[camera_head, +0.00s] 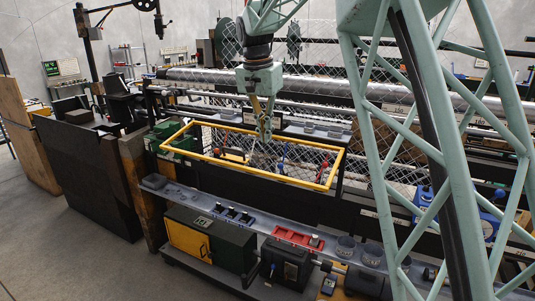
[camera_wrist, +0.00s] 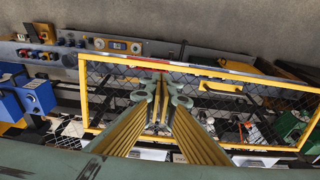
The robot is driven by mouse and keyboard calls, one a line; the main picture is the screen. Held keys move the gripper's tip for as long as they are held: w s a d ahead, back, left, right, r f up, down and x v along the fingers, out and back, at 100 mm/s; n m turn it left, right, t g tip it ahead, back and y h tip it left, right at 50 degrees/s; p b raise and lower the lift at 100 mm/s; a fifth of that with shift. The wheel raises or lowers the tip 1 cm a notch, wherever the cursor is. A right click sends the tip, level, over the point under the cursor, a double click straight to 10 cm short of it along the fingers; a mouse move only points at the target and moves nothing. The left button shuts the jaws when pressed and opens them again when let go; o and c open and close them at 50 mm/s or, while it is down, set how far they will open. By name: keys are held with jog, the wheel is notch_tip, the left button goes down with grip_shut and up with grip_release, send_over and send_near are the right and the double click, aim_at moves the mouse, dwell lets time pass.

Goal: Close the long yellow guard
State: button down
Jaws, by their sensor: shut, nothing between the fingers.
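The long yellow guard (camera_head: 235,170) is a rectangular yellow frame with mesh, set across the front middle of the machine in the head view. It also spans most of the wrist view (camera_wrist: 83,95). I cannot tell for sure at what angle it stands. My gripper (camera_head: 264,138) points down over the frame's far, middle part, and its fingers are together and empty. I cannot tell whether the fingers touch the guard.
A grey ledge (camera_head: 345,253) with a red tray (camera_head: 297,238) and several cups runs below the guard. A silver roller (camera_head: 210,75) and chainlink mesh lie behind it. A blue unit (camera_wrist: 36,95) stands beside the guard in the wrist view. Bare floor (camera_head: 100,240) is at left.

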aim_at(270, 174)
jog(key=shift+w+d+f+p, duration=0.25)
jog(key=shift+w+f, duration=0.1)
jog(key=shift+f, duration=1.9)
jog(key=shift+w+d+f+p, duration=0.2)
jog(key=shift+w+f, duration=0.2)
jog(key=shift+f, duration=1.9)
jog(key=shift+w+d+f+p, duration=0.25)
jog(key=shift+w+f, duration=0.1)
jog(key=shift+f, duration=1.9)
jog(key=shift+f+b, duration=0.3)
jog(key=shift+b, duration=0.1)
